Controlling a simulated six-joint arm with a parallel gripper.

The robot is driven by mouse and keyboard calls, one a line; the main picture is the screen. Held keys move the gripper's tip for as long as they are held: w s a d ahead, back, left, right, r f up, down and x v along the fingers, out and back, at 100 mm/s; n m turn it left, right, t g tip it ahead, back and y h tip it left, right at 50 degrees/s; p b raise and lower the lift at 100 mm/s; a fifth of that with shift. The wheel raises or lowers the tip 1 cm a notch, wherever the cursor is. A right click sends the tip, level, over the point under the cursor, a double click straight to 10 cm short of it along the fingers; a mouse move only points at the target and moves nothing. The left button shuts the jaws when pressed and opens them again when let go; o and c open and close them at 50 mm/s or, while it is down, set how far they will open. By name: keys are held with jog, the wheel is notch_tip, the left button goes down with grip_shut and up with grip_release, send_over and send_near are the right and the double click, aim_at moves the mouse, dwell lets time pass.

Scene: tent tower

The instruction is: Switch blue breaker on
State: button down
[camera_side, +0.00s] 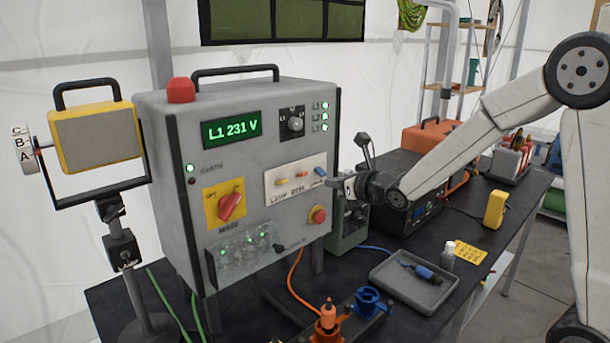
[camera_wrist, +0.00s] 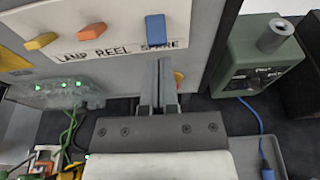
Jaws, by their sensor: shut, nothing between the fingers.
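The blue breaker lever (camera_side: 320,172) is the rightmost of three on the white breaker plate (camera_side: 286,197) on the grey cabinet's front. It also shows in the wrist view (camera_wrist: 155,29), above the label SPARE. The yellow lever (camera_wrist: 40,41) and orange lever (camera_wrist: 91,31) stand to its left, over LAMP and REEL. My gripper (camera_side: 337,183) is shut and empty, close to the right edge of the plate. In the wrist view my fingertips (camera_wrist: 167,66) are just below the blue lever; I cannot tell whether they touch it.
A red rotary switch (camera_side: 231,206) and a red stop button (camera_side: 318,215) are on the cabinet (camera_side: 250,237). A green box (camera_wrist: 262,60) stands to its right. A grey tray (camera_side: 413,282) and orange and blue connectors lie in front on the dark bench.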

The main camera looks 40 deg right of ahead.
aim_at(321, 170)
jog(key=shift+x, duration=1.2)
jog(key=shift+s+r+g, duration=0.1)
jog(key=shift+r+g, duration=0.15)
jog(key=shift+g, duration=1.25)
dwell(0.9)
jog(key=shift+s+r, duration=0.15)
jog(key=shift+r, duration=0.35)
dwell(1.5)
jog(key=shift+r, duration=0.25)
jog(key=shift+r, duration=0.2)
jog(key=shift+r, duration=0.65)
